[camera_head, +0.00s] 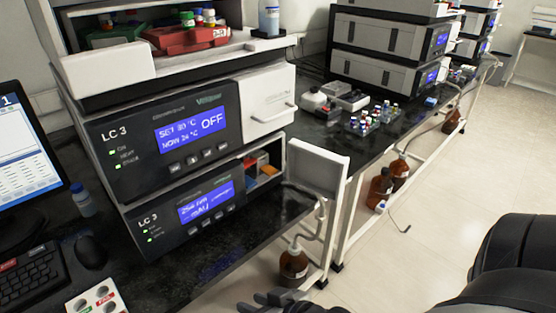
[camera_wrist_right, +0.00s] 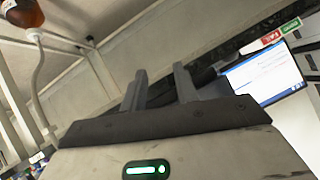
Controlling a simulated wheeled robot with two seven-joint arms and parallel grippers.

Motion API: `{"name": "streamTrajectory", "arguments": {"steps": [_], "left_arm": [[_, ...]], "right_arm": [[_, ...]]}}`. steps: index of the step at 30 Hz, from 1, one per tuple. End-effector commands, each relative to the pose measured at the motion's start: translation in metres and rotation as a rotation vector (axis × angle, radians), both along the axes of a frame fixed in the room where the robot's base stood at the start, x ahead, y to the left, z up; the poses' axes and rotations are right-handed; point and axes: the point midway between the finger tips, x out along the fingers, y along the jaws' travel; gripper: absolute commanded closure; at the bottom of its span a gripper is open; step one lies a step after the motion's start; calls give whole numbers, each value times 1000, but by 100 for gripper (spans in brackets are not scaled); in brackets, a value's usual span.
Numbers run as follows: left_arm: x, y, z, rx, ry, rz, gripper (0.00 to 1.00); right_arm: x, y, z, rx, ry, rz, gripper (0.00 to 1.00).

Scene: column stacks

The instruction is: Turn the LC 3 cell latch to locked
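The LC 3 stack is at the left of the head view. Its upper unit (camera_head: 170,130) has a display reading OFF and a closed white door (camera_head: 266,105) with a handle. The lower unit (camera_head: 185,213) has its white door (camera_head: 318,167) swung open, showing colored items (camera_head: 256,167) in a bay. I cannot make out the cell latch or its position. My right gripper (camera_head: 268,301) is low at the bottom edge, below and in front of the bench, apart from the stack. In the right wrist view its fingers (camera_wrist_right: 160,90) are apart with nothing between them. My left gripper is not in view.
The open door juts out past the bench's front edge. A monitor (camera_head: 25,150), keyboard (camera_head: 32,272) and mouse (camera_head: 90,251) are at left. A brown bottle (camera_head: 293,264) stands below the bench. Vials (camera_head: 374,118) sit on the bench farther right. The floor at right is mostly clear.

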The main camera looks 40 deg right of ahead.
Motion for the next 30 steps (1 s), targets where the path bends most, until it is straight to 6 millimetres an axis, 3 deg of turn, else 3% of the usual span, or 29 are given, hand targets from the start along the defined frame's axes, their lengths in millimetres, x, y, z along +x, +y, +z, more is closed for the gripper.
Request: {"name": "streamTrajectory", "arguments": {"steps": [3, 6, 12, 15, 20, 30], "left_arm": [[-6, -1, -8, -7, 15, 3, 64], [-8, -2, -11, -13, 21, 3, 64], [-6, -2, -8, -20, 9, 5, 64], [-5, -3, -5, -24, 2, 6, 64], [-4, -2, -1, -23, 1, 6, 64], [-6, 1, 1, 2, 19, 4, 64]], "right_arm": [[36, -51, 24, 316, -30, -214, 70], [55, -91, 53, 604, -87, -353, 70], [67, -155, 109, 1054, -233, -477, 70], [66, -170, 125, 1169, -279, -488, 70], [74, -177, 134, 1225, -301, -490, 70], [141, -171, 135, 1222, -300, -489, 70]]}}
